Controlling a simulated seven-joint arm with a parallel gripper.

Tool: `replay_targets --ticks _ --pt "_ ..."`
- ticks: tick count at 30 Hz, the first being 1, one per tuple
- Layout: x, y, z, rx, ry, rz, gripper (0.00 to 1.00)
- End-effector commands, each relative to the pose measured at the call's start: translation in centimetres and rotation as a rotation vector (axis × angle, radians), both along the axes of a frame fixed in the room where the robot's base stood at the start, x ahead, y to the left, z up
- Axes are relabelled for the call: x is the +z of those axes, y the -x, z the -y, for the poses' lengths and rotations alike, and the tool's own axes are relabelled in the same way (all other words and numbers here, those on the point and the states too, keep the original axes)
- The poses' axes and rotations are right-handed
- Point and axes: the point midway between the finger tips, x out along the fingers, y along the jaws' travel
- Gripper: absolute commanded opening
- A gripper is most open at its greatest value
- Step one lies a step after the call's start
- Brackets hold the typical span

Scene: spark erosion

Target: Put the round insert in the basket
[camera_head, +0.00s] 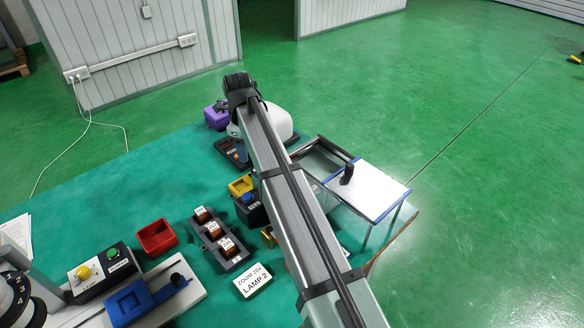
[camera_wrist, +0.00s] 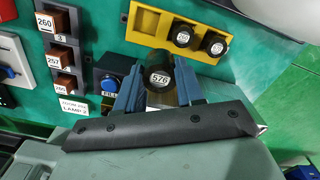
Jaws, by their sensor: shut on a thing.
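The round insert (camera_wrist: 159,76), black with a white label reading 576, is between the blue fingers of my gripper (camera_wrist: 160,70) in the wrist view. The gripper is shut on it. Behind it is a yellow holder (camera_wrist: 148,22) with two more round black inserts (camera_wrist: 183,34) in it. In the head view my arm hides the gripper and the held insert. I cannot clearly make out a basket. A framed clear tank (camera_head: 318,155) with a white lid (camera_head: 366,188) and black handle stands right of my arm, partly open at its far left end.
A dark rack (camera_head: 220,241) holds several labelled copper-coloured blocks. A red bin (camera_head: 157,238), a purple container (camera_head: 216,117) and a box with a blue button (camera_head: 248,199) stand on the table. A ZOOM/LAMP 2 sign (camera_head: 253,281) lies in front. The table's left rear is clear.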

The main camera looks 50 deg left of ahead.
Motion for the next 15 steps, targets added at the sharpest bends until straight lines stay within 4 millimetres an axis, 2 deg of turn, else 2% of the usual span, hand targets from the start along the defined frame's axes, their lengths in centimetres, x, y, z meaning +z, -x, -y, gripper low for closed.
replay_targets --ticks 1,6,15 --pt "0.6 -1.4 1.0 -0.006 -0.003 0.001 0.0" --pt "2.4 -5.9 4.3 -0.008 -0.005 0.001 0.0" --pt "5.1 -12.4 9.9 -0.003 -0.002 0.001 0.0"
